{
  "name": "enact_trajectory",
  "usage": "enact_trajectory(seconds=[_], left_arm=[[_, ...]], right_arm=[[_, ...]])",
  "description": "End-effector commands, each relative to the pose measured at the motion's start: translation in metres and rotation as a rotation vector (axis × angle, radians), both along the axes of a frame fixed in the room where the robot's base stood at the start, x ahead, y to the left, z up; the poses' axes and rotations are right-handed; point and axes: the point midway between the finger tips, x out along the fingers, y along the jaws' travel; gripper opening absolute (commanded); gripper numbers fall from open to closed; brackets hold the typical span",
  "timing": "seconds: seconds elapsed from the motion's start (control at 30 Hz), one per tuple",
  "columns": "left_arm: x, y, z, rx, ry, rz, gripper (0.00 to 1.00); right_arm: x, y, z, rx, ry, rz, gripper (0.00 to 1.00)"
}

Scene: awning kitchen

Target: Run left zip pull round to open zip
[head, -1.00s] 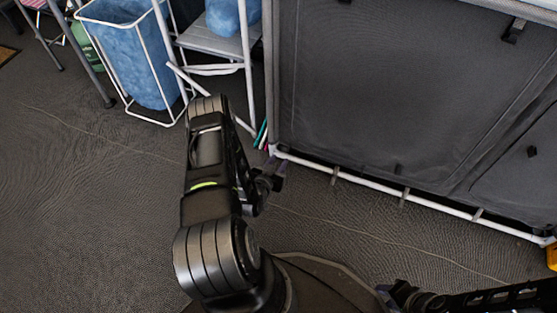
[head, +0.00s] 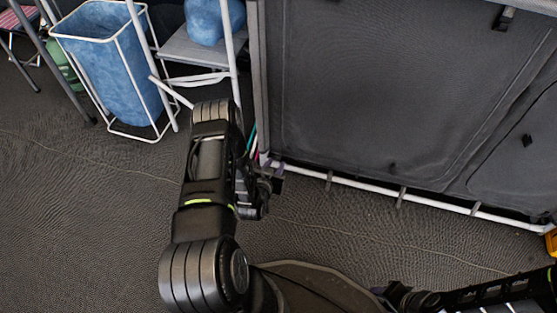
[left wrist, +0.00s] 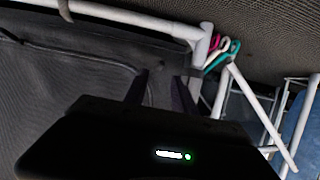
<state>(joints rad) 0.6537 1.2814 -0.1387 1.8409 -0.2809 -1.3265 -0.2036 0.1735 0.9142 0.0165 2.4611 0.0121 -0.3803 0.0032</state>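The dark grey fabric cupboard front (head: 390,80) has a seam, seemingly the zip, down its left side and round its lower corner. The curved line also shows on the fabric in the left wrist view (left wrist: 60,53). My left gripper (head: 273,174) is low by the cupboard's lower left corner. In the left wrist view its two dark fingers (left wrist: 162,88) stand apart, with dark fabric behind the gap. The left zip pull cannot be made out clearly. My right arm (head: 480,297) reaches in at the lower right; its finger state cannot be told.
A white tube frame (head: 370,190) runs along the cupboard's foot. Coloured hangers or loops (left wrist: 222,48) hang beside its corner post. A blue bin in a white frame (head: 115,65) and a grey stand (head: 200,50) are at left. The carpet at left is clear.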

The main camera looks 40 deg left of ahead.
Motion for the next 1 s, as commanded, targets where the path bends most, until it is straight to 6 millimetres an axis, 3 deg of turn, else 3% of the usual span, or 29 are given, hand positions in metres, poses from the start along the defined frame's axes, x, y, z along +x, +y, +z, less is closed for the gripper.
enact_trajectory(seconds=[0.3, 0.67, 1.0], left_arm=[[0.039, 0.014, -0.019, 0.001, -0.002, 0.001, 0.32], [0.044, 0.015, -0.019, 0.0, -0.001, 0.001, 0.31], [0.044, 0.015, -0.019, -0.001, 0.0, 0.001, 0.03]], right_arm=[[0.004, -0.001, -0.021, 0.004, -0.002, -0.002, 0.36], [0.004, -0.001, -0.021, 0.005, -0.003, -0.003, 0.36], [0.004, -0.001, -0.021, 0.004, -0.002, -0.003, 0.36]])
